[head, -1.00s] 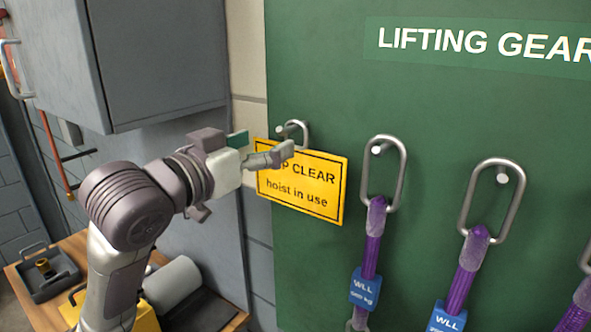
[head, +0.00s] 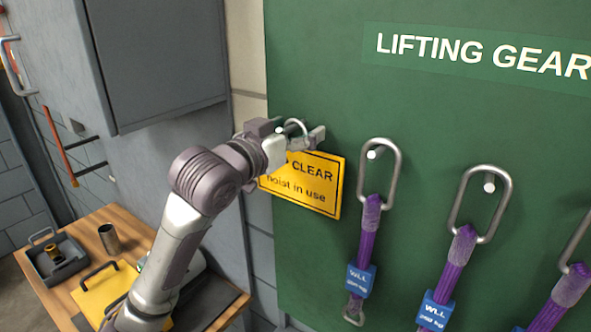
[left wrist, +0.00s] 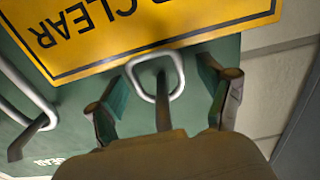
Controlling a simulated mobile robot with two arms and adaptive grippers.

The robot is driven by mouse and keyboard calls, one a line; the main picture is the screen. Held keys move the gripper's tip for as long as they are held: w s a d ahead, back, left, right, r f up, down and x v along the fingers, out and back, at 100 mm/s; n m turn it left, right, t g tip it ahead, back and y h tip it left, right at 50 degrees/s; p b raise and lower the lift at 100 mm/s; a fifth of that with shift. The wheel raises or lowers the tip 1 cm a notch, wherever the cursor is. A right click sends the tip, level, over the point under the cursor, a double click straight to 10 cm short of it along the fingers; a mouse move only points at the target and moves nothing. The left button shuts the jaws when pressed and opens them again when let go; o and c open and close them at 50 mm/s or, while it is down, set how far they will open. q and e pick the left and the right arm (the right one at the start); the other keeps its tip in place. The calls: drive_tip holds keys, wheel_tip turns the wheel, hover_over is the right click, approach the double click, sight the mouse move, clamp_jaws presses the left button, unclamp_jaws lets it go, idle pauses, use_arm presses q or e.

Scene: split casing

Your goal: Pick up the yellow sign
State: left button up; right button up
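The yellow sign (head: 322,190) hangs flat against the green board, slightly tilted in the head view, by a metal ring (head: 297,127) at its top. My left gripper (head: 300,137) is at this ring and covers the sign's upper left corner. In the left wrist view the sign (left wrist: 150,28) appears upside down, and the ring (left wrist: 155,82) lies between the two spread fingers (left wrist: 163,85). There is a gap on both sides, so the left gripper is open. A dark peg passes through the ring. My right gripper is not in view.
The green board (head: 330,90) carries several metal links on pegs with purple slings, the nearest link (head: 380,170) just right of the sign. A grey cabinet (head: 155,60) stands left. Below are a wooden table (head: 85,228), a yellow case (head: 103,290) and a metal cup (head: 109,238).

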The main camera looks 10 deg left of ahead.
use_arm(q)
clamp_jaws()
idle(0.4)
drive_tip(key=shift+r, duration=0.15)
drive_tip(key=shift+s+a+r+b, duration=0.1)
drive_tip(key=shift+s+r+b, duration=0.05)
drive_tip(key=shift+r+b, duration=0.55)
drive_tip(key=b+v, duration=0.7)
drive_tip(key=v, duration=1)
drive_tip(key=shift+s+b, duration=0.3)
drive_tip(key=shift+s, duration=0.05)
drive_tip(key=shift+a+f, duration=0.15)
